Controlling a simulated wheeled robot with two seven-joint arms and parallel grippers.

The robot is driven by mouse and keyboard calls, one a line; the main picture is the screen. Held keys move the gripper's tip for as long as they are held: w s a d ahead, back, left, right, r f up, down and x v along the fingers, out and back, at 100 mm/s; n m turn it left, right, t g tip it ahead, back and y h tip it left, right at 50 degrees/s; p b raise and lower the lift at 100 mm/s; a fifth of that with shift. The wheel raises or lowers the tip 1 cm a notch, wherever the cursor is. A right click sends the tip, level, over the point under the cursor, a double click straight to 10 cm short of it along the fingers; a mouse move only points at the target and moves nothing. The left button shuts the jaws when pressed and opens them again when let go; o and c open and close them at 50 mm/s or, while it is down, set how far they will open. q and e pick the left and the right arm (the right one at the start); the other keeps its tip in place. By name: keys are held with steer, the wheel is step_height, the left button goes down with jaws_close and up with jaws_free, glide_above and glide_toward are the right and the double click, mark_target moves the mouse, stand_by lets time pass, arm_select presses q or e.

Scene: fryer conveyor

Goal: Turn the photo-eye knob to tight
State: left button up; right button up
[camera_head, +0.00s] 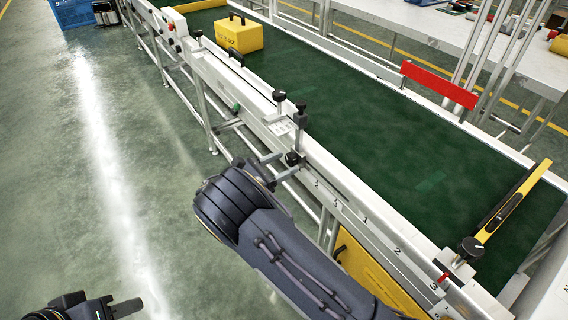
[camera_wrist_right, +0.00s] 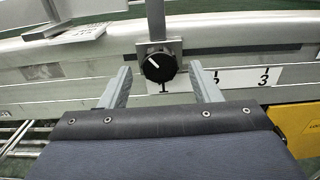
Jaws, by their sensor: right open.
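A round black knob (camera_wrist_right: 158,67) with a white pointer line sits on a metal bracket at the conveyor's side rail in the right wrist view. Its pointer tilts up and to the left. The knob also shows in the head view (camera_head: 293,158), below an upright post. My right gripper (camera_head: 280,168) is open, its two fingers (camera_wrist_right: 160,78) on either side of the knob with gaps visible. No word "tight" is readable. My left gripper (camera_head: 98,308) is at the bottom left of the head view, cut off by the edge, away from the conveyor.
A number strip (camera_wrist_right: 240,77) runs along the rail right of the knob. The green belt (camera_head: 400,150) carries a yellow case (camera_head: 239,35) at the far end. Another black knob (camera_head: 470,248) sits beside a yellow bar (camera_head: 515,200).

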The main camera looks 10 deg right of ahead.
steer(key=shift+w+d, duration=0.2)
steer(key=shift+d, duration=0.3)
steer(key=shift+c, duration=0.4)
steer(key=c, duration=0.9)
